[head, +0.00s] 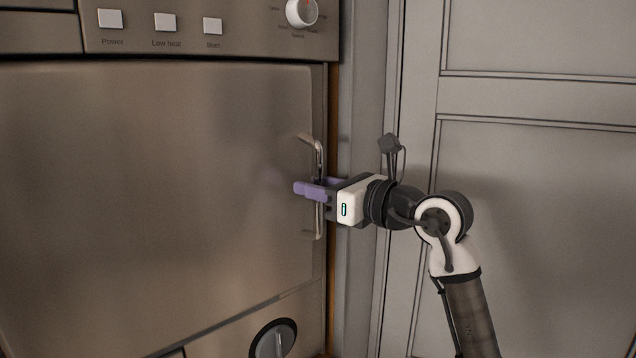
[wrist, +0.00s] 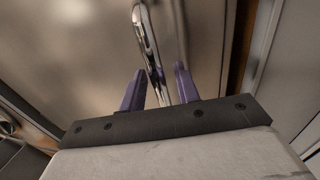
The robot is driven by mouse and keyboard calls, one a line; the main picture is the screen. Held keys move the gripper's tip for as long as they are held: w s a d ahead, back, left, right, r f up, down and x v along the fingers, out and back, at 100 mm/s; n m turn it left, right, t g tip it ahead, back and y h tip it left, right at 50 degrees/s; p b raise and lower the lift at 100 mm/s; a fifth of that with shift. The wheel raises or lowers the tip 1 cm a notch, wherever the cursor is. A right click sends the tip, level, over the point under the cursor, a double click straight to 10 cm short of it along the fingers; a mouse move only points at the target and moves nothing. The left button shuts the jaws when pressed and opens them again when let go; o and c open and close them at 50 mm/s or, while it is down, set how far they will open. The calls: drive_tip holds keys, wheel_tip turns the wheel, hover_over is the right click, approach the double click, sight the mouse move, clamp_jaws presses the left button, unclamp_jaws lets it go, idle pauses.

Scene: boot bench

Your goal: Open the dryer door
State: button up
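The dryer door (head: 160,190) is a large brownish metal panel and looks shut. Its handle (head: 318,155) is a shiny vertical bar near the door's right edge. My gripper (head: 312,188) has purple fingers and reaches in from the right at about the handle's mid-height. In the wrist view the handle (wrist: 147,35) runs down between the two purple fingers of my gripper (wrist: 157,85). The fingers stand apart, with gaps seen between them and the bar. The middle of the handle is partly hidden by my gripper in the head view.
Above the door is a panel with square buttons (head: 165,22) and a round knob (head: 301,12). A round dark dial (head: 272,340) sits low on the front. A grey panelled door (head: 540,200) stands to the right, behind my arm.

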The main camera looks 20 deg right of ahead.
clamp_jaws()
drive_tip(key=shift+s+d, duration=0.1)
idle(0.3)
